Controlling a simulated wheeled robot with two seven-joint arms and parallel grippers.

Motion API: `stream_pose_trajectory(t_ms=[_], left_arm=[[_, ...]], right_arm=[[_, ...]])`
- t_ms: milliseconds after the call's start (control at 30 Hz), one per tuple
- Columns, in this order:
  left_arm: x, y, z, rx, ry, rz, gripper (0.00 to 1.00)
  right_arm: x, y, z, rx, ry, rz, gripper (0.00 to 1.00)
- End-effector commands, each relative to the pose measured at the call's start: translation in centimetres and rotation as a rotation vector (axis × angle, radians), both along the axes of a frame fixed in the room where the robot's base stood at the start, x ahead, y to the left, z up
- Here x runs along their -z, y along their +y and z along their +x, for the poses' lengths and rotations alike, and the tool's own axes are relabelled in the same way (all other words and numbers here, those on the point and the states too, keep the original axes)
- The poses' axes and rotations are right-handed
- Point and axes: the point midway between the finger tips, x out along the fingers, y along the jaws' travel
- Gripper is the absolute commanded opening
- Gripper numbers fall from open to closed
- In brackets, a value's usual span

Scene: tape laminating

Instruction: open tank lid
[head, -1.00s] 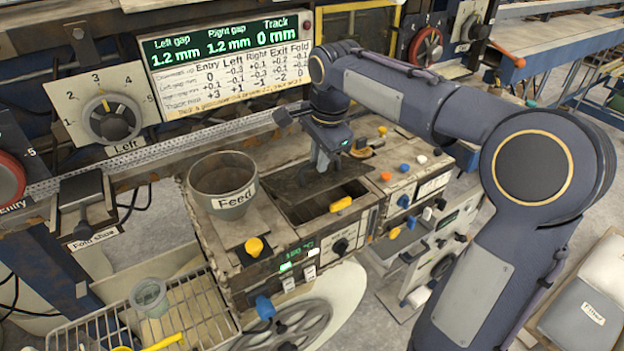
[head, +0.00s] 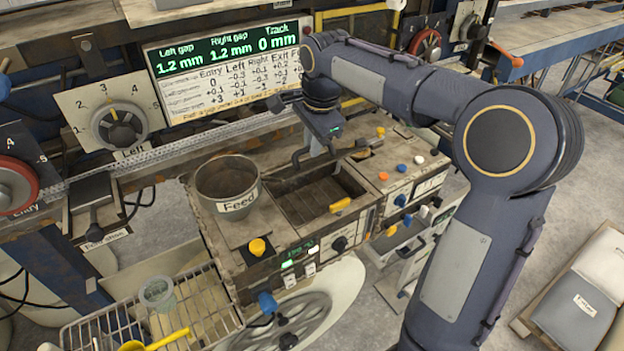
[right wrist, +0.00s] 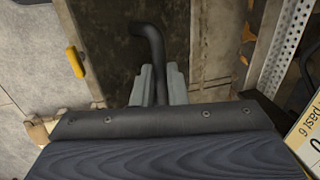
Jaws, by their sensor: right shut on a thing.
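The tank (head: 312,203) is a worn box set into the machine top behind the yellow knob, and its opening shows a slatted dark inside in the head view. The lid (head: 330,154) shows as a thin dark edge, raised along the back of the opening. In the right wrist view the lid (right wrist: 105,35) is a dark worn plate with a bent black handle (right wrist: 148,40). My right gripper (head: 318,150) is over the back of the tank. Its fingers (right wrist: 158,85) are shut on the handle. My left gripper is not in view.
A feed cup (head: 227,184) stands left of the tank. The yellow knob (head: 340,205) is at its front edge, and several coloured knobs sit on the panel to the right. A display board (head: 225,65) stands behind. A wire rack (head: 140,315) is at the front left.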

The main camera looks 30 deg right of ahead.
Motion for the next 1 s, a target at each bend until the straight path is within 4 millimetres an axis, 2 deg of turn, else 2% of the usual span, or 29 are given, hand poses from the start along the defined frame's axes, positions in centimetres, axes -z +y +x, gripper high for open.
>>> stream_pose_trajectory(t_ms=[67,467,833,1000], left_arm=[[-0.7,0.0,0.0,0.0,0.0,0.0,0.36],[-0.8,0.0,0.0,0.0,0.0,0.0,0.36],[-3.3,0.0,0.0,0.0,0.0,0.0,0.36],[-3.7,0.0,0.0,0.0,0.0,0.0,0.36]], right_arm=[[-0.5,0.1,0.4,-0.003,-0.001,0.0,0.0],[-0.5,0.1,0.6,-0.003,0.0,0.0,0.0],[-1.8,0.3,2.6,-0.003,0.001,0.0,0.0],[-1.8,0.3,3.2,-0.003,-0.001,0.0,0.0]])
